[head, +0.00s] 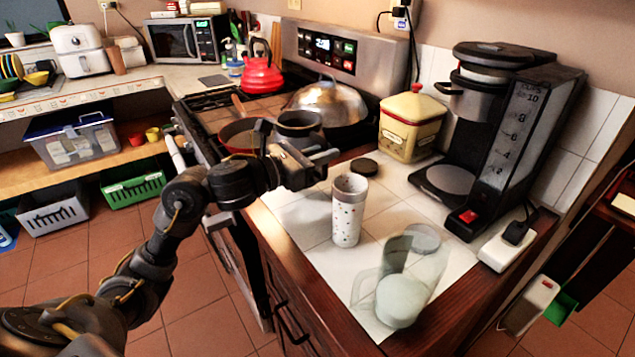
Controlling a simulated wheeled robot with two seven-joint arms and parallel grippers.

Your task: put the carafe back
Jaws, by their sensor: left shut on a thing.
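My left gripper (308,153) is over the front counter edge beside the stove. It is shut on a dark grey, round-topped vessel (298,122), which looks like the carafe. The jaws and wrist hide its lower part, so I cannot tell whether it touches anything below. The black coffee maker (535,125) stands at the back right of the counter. Its round plate (446,180) is bare, under a basket (474,98) with a black handle. My right gripper is not in view.
A dotted white tumbler (348,215), a black round lid (364,167) and a clear glass container (417,268) are on the white tiles. A yellow canister (411,127) stands left of the coffee maker. A pan (240,136) and domed lid (328,102) are on the stove.

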